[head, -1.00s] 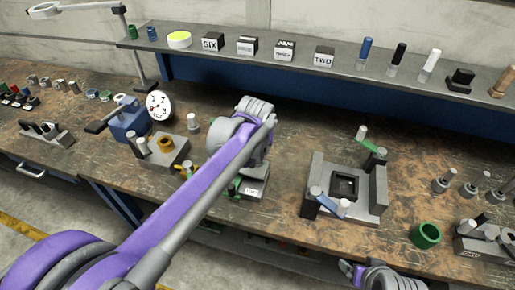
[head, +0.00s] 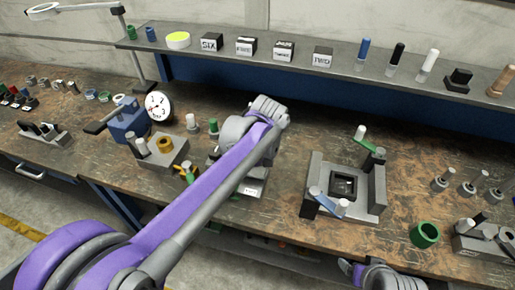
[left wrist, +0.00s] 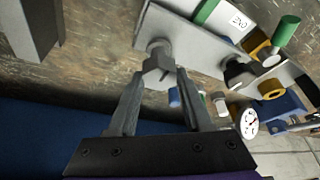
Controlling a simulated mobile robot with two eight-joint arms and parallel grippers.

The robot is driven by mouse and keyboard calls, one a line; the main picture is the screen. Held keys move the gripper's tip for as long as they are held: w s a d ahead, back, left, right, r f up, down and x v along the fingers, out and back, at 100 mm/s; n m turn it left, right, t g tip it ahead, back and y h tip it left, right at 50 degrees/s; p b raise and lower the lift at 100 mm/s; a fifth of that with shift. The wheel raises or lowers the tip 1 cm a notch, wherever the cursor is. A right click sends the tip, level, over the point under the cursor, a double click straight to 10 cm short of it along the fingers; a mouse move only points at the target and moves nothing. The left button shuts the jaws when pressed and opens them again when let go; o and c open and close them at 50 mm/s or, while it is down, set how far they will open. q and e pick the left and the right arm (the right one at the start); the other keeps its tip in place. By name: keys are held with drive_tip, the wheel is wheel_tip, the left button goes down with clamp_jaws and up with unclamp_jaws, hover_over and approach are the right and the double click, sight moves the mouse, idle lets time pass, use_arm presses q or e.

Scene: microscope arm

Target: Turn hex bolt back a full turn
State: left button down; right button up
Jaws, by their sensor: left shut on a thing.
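The grey hex bolt (left wrist: 158,60) shows in the left wrist view, its head standing out from a pale grey plate (left wrist: 195,42). My left gripper (left wrist: 160,74) is shut on the bolt head, one finger on each side. In the head view my purple left arm covers the gripper and the bolt; only the lower edge of a grey block (head: 250,190) shows below the wrist. My right gripper (head: 358,272) is partly in view at the bottom edge of the head view, apart from everything on the bench. Its jaws are not clear.
Left of my wrist stand a grey block with a brass ring (head: 165,144), a green-topped post (head: 213,125) and a white dial (head: 158,105). A grey fixture (head: 375,195) with a square pocket stands to the right. A shelf (head: 340,78) runs behind. Bare bench (head: 300,130) lies between.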

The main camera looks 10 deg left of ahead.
use_arm(q)
drive_tip(key=shift+s+f, duration=0.1)
drive_tip(key=shift+f, duration=0.05)
drive_tip(key=shift+c, duration=1.6)
unclamp_jaws()
drive_tip(key=v, duration=1.1)
drive_tip(key=s+a+f+m+t+h, duration=0.1)
drive_tip(key=s+a+f+m, duration=0.1)
drive_tip(key=s+f, duration=0.5)
drive_tip(key=s+a+f+m+h, duration=0.1)
drive_tip(key=s+a+f+m, duration=0.2)
drive_tip(key=s+f, duration=0.5)
drive_tip(key=s, duration=0.6)
drive_tip(key=shift+a+f+m+t, duration=0.25)
drive_tip(key=shift+a+m+t, duration=0.05)
drive_tip(key=shift+m+t, duration=0.1)
